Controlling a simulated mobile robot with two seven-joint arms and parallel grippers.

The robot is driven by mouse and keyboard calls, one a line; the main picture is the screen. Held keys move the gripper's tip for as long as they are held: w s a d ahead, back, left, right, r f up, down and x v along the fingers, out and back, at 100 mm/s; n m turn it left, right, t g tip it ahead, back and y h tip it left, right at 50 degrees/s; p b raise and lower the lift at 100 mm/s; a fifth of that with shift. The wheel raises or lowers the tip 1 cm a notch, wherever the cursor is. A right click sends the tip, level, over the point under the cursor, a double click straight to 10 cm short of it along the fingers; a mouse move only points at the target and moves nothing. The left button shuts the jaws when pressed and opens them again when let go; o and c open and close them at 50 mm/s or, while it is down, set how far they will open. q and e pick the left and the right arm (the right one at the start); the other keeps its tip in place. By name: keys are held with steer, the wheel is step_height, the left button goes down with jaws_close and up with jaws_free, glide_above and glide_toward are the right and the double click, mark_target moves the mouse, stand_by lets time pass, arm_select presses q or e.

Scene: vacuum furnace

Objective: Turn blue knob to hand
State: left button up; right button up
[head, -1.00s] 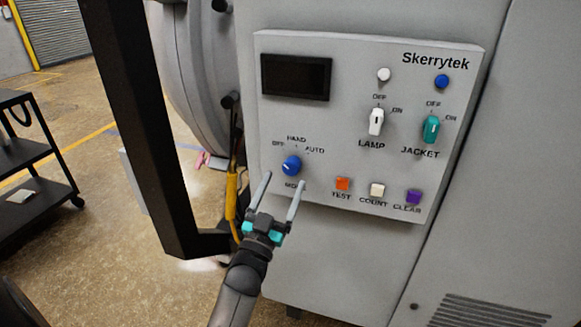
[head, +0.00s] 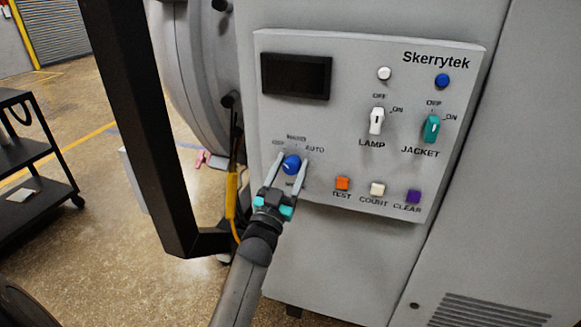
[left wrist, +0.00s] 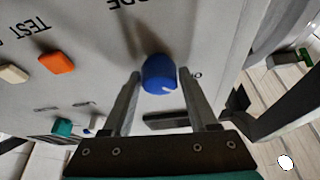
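The blue knob (head: 291,166) is at the lower left of the grey control panel, below the OFF, HAND and AUTO labels. Fingers partly cover those labels in the head view. My left gripper (head: 290,157) is open, with one finger on each side of the knob. In the left wrist view the blue knob (left wrist: 159,76) sits between the fingertips of my left gripper (left wrist: 159,73), with narrow gaps showing. A small white mark shows on the knob there; I cannot tell exactly which label it points to. My right gripper is not in view.
The panel also has a white lamp switch (head: 376,121), a teal jacket switch (head: 431,129), an orange test button (head: 342,184), a white count button (head: 377,189) and a purple clear button (head: 413,197). A dark display (head: 296,77) is above the knob. A yellow cable (head: 231,195) hangs at left.

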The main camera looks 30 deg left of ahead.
arm_select(q)
jaws_close()
steer(key=shift+m+h, duration=0.3)
steer(key=shift+m, duration=0.3)
steer(key=m+h, duration=0.1)
steer(key=m, duration=0.1)
steer(key=m+h+p, duration=0.1)
steer(key=m, duration=0.2)
steer(key=shift+m+h+p, duration=0.3)
steer(key=shift+h, duration=0.1)
steer(key=m+h+p, duration=0.1)
steer(key=m, duration=0.2)
steer(key=m+g+h+p, duration=0.1)
steer(key=m, duration=0.2)
steer(key=shift+d+h, duration=0.1)
steer(key=shift+h, duration=0.2)
steer(key=shift+f+m+g, duration=0.1)
steer(key=shift+m+g, duration=0.2)
steer(key=shift+m, duration=0.1)
steer(key=shift+o, duration=2.1)
jaws_free()
